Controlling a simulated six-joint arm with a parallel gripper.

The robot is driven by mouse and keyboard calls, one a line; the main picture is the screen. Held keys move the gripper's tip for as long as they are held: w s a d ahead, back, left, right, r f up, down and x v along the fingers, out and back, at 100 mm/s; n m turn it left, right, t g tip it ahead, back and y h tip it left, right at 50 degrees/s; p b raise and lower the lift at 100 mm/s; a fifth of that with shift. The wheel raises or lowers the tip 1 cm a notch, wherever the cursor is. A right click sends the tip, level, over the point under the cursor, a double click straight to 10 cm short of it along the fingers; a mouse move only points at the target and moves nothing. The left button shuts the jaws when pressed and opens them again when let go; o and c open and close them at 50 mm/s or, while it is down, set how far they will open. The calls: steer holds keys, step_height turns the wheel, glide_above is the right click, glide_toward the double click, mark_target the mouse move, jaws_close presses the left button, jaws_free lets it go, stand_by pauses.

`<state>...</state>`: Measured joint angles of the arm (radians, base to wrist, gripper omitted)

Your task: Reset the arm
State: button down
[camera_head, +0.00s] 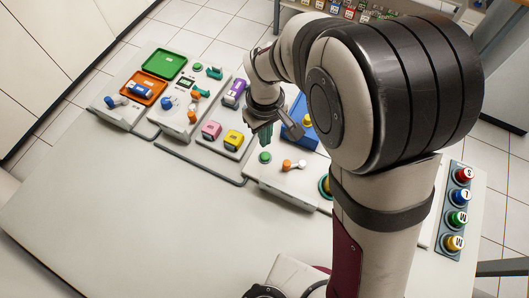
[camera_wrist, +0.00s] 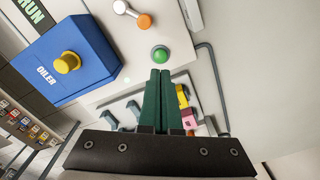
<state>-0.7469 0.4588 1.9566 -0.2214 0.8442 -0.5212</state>
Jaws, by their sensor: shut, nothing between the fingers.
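My arm rises from the front of the table in the head view and bends over it. My gripper (camera_head: 265,137) hangs above the middle of the table, among the panels. In the wrist view, the two dark green fingers of my gripper (camera_wrist: 161,74) lie side by side, closed, with nothing held. Beyond the fingertips in that view is a green button (camera_wrist: 160,53) on a white panel. The same green button (camera_head: 265,157) shows just below the gripper in the head view, apart from the fingers.
A blue box marked OILER (camera_wrist: 90,65) with a yellow knob stands beside the button. An orange-and-white lever (camera_head: 293,165) is close by. Pink (camera_head: 211,130) and yellow (camera_head: 234,139) blocks, green (camera_head: 164,64) and orange trays lie left. The table's front left (camera_head: 130,210) is clear.

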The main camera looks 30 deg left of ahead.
stand_by(0.3)
steer(key=s+d+r+m, duration=0.2)
steer(key=d+r+m, duration=0.5)
steer(key=d, duration=0.4)
steer(key=s+d+r+m+y, duration=0.1)
steer(key=s+d+r+m, duration=0.3)
steer(key=s+d+m, duration=0.6)
steer(key=shift+s+d+r+m+y, duration=0.3)
steer(key=shift+s+r+y, duration=0.1)
steer(key=shift+s, duration=0.7)
stand_by(1.3)
